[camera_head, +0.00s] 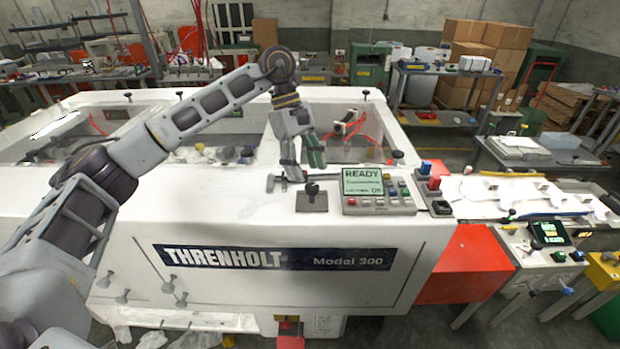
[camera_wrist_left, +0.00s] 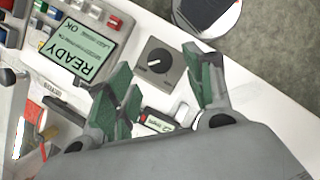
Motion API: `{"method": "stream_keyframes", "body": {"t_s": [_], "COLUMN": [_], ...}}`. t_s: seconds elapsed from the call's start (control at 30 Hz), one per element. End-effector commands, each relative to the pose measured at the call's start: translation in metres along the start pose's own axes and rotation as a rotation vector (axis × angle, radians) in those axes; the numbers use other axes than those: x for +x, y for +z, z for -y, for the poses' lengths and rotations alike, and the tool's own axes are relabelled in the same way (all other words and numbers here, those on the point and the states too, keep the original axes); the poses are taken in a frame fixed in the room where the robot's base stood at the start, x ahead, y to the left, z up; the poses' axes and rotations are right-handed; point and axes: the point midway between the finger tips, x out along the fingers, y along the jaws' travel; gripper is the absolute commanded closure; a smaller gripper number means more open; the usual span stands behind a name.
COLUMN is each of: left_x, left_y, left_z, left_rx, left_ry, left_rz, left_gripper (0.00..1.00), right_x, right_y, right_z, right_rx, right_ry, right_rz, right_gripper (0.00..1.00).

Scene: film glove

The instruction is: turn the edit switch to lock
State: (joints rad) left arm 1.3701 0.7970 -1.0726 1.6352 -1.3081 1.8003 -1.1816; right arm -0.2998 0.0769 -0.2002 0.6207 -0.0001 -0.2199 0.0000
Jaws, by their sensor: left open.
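The edit switch (camera_head: 312,190) is a black knob on a grey square plate on the white machine top, left of the READY display panel (camera_head: 365,183). In the left wrist view, the knob (camera_wrist_left: 159,62) is round with a white pointer line; its position labels are too small to read. My left gripper (camera_head: 304,157) hangs just behind and above the switch with its green-padded fingers apart. In the left wrist view, the left gripper (camera_wrist_left: 157,62) is open, with the knob in sight between its fingertips. It seems apart from the knob. My right gripper is out of view.
The READY panel (camera_wrist_left: 70,50) with coloured buttons is close beside the switch. A small box with a green display (camera_wrist_left: 155,122) lies near the gripper's fingers. Red and blue buttons (camera_head: 433,183) stand farther right. The front of the machine top (camera_head: 200,215) is clear.

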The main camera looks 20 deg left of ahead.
Motion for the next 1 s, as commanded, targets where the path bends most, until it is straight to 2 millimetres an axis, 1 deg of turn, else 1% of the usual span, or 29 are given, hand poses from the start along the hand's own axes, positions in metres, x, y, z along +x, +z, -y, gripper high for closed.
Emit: {"method": "stream_keyframes", "body": {"t_s": [0.1,0.33,0.5,0.77,0.87,1.0], "left_x": [0.015,0.036,0.043,0.043,0.043,0.043], "left_y": [0.001,0.000,0.000,0.000,0.000,0.000], "left_z": [0.001,0.000,0.000,0.000,0.000,0.000], "left_rx": [0.000,0.000,0.000,0.000,0.000,0.000], "left_ry": [-0.003,-0.001,0.000,0.000,0.000,0.000], "left_rz": [0.000,0.000,0.000,0.000,0.000,0.000], "left_gripper": [0.47,0.47,0.47,0.47,0.58,0.76], "right_x": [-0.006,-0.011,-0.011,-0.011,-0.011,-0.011], "right_y": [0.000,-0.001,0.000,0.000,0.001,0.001], "right_z": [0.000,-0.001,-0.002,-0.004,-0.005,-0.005], "right_rx": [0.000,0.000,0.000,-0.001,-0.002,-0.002], "right_ry": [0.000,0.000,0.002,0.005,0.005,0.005], "right_rz": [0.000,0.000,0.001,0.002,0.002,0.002], "right_gripper": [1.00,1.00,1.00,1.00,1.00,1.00]}}
